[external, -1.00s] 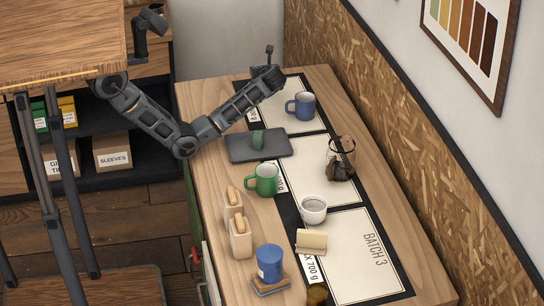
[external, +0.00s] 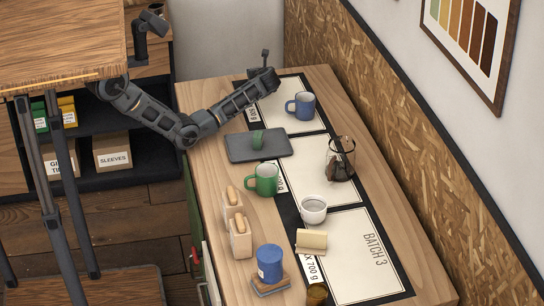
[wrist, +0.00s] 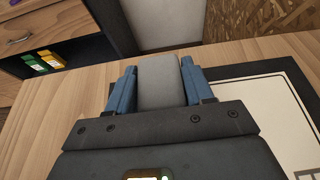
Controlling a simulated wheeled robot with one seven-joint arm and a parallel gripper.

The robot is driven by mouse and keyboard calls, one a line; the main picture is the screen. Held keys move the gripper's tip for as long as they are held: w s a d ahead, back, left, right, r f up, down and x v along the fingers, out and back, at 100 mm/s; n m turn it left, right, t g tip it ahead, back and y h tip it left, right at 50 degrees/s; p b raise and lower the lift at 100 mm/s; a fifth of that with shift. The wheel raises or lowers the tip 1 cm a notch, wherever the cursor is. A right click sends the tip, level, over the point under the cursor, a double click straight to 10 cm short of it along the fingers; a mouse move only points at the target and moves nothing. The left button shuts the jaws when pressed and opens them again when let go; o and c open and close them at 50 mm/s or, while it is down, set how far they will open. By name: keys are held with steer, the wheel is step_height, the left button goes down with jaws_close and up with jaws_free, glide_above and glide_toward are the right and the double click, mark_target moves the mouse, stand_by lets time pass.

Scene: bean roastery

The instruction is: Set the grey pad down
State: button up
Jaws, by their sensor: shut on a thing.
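The grey pad (wrist: 163,82) shows in the wrist view as a plain grey block standing between the two blue fingers of my gripper (wrist: 158,88). The fingers are shut on it from both sides. In the external view my gripper (external: 256,73) is at the far end of the wooden table, and the pad is too small or hidden there to make out. I cannot tell whether the pad's lower edge touches the table.
The wooden table (external: 207,98) has bare wood at its far left. Near my arm are a blue mug (external: 303,106) on a printed mat and a dark tray (external: 240,153) with a green thing on it. A glass carafe (external: 341,160) and green mug (external: 264,180) stand nearer.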

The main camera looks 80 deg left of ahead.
steer(key=shift+f, duration=1.45)
steer(key=shift+f, duration=0.1)
steer(key=o, duration=1.1)
